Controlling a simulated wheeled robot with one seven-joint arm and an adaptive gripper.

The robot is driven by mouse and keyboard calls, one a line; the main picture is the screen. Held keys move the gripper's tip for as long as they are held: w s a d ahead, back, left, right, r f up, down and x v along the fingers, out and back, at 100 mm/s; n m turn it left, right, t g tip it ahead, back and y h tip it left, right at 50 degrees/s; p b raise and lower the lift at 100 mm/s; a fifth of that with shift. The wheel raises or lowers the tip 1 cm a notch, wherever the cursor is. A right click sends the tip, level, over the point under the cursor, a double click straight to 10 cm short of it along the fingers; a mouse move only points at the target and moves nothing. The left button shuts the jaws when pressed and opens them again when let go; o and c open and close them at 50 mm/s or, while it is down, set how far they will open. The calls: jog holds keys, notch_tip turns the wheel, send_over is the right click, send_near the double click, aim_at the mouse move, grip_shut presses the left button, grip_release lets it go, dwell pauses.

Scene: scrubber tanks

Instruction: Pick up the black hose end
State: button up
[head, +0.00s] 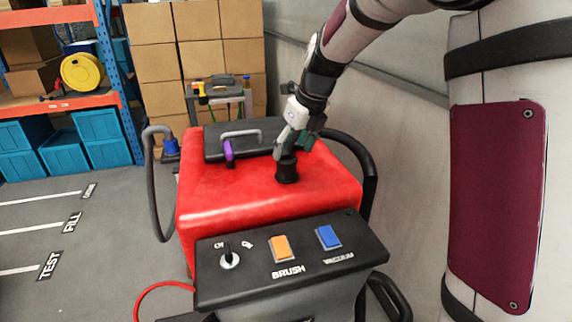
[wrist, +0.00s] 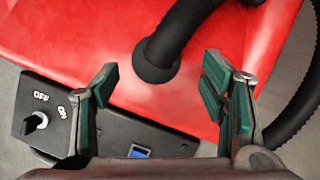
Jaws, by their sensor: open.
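The black hose end (wrist: 155,62) meets the red tank top as a wide round black collar, with a thick black hose rising from it to the upper right in the wrist view. In the head view, the black hose end (head: 287,169) stands on the red top, just below my gripper (head: 284,150). In the wrist view, my gripper (wrist: 160,82) is open, with green-padded fingers either side of the space just in front of the collar. Nothing is held between them. In the head view, my gripper partly hides the hose end.
The control panel (head: 290,258) has a key switch, an orange button and a blue button. A black lid (head: 240,153) with a grey handle and purple clip lies behind. Boxes stand behind.

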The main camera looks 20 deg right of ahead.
aim_at(288, 159)
jog(key=shift+p+x, duration=0.4)
jog(key=shift+x, duration=2.5)
jog(key=shift+s+a, duration=0.1)
jog(key=shift+s, duration=0.1)
jog(key=shift+c, duration=0.6)
jog(key=c, duration=1.2)
